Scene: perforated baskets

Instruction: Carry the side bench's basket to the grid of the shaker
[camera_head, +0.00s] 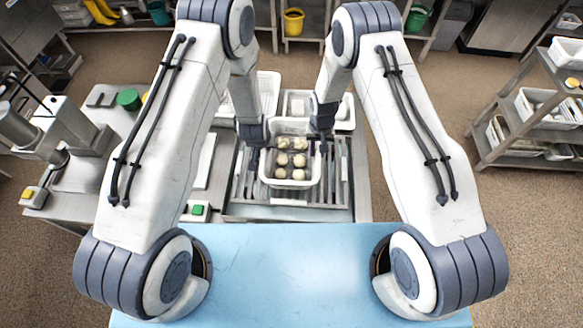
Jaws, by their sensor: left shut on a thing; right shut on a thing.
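A white perforated basket (290,184) holds several round, pale, dough-like pieces. It is over the metal slatted grid (333,190) of the shaker in the middle of the view. I cannot tell whether it rests on the slats or hangs just above them. My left gripper (254,158) is shut on the basket's left side near its back. My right gripper (323,148) is shut on its right side near the back. The fingertips are small and partly hidden against the basket rim.
White trays (268,92) stand on the bench behind the grid. A small box with a green button (197,209) is at the grid's front left. A light blue surface (290,270) lies in front. A metal shelf with white baskets (545,107) stands at the right, across open floor.

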